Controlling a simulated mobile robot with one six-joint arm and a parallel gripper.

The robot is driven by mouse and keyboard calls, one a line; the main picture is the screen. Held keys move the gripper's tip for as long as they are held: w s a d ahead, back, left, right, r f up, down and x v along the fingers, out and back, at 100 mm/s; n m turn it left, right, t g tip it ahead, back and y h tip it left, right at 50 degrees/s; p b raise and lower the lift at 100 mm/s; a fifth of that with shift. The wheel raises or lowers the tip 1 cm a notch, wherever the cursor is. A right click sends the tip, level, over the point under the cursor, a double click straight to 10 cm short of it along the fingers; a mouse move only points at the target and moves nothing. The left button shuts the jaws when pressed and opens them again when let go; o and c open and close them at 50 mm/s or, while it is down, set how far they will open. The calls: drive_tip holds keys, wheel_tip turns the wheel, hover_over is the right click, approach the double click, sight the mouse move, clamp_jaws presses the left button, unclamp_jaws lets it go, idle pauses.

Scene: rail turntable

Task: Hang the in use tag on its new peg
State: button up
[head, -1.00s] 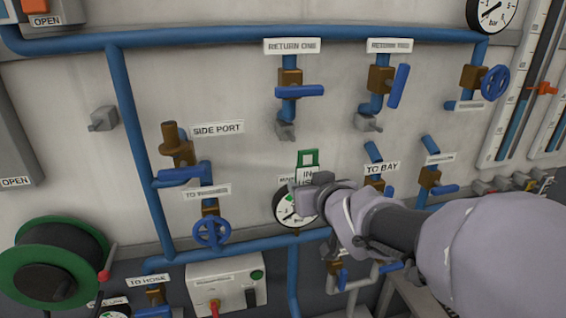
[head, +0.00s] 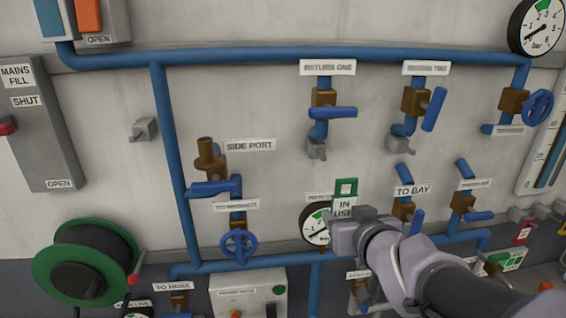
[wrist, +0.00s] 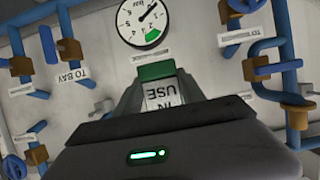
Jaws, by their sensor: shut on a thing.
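The in use tag (head: 345,207) is a white plate marked IN USE with a green top that has a slot. My gripper (head: 347,227) is shut on its lower part and holds it upright in front of the wall, near a round gauge (head: 313,226). In the wrist view the tag (wrist: 161,92) appears upside down between the fingers (wrist: 160,100). Grey peg-like fittings stick out of the wall: one alone at left (head: 143,130), one below RETURN ONE (head: 316,149) and one below RETURN TWO (head: 399,145). All three look empty. I cannot tell which is the new peg.
Blue pipes (head: 172,160) with brown valves and blue handles (head: 340,112) stand out from the wall. A green hose reel (head: 45,275) is at lower left, beside a control box (head: 248,294). The wall around the left grey fitting is mostly bare.

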drive_tip(key=s+b, duration=0.1)
drive_tip(key=s, duration=0.5)
drive_tip(key=shift+s+d+r, duration=0.2)
drive_tip(key=shift+s, duration=0.15)
idle(0.5)
